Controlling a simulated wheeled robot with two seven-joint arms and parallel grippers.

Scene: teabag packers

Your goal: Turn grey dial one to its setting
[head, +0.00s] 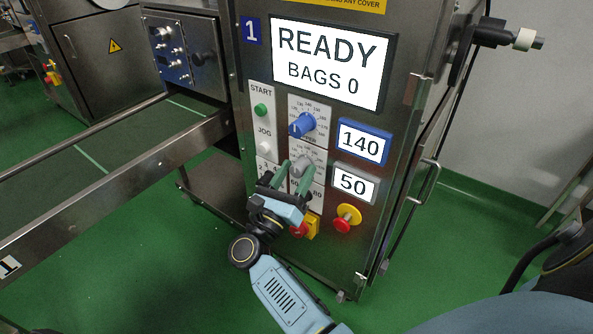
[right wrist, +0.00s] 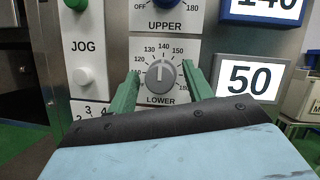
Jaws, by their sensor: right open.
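The grey dial (head: 303,167) marked LOWER is on the steel front panel of machine 1, below the blue UPPER dial (head: 302,124). In the right wrist view the grey dial (right wrist: 160,76) has its white pointer line close to upright, near the 140 to 150 marks. My right gripper (head: 297,174) is open in front of it. In the right wrist view the two green fingers of the gripper (right wrist: 160,80) stand to the left and right of the dial, with gaps on both sides. My left gripper is not in view.
A display reading 50 (head: 354,184) sits right of the grey dial, below a blue-framed 140 display (head: 364,142). A green START button (head: 261,110), a white JOG button (head: 265,146) and a red emergency button (head: 342,225) are close by. The screen (head: 329,64) reads READY, BAGS 0.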

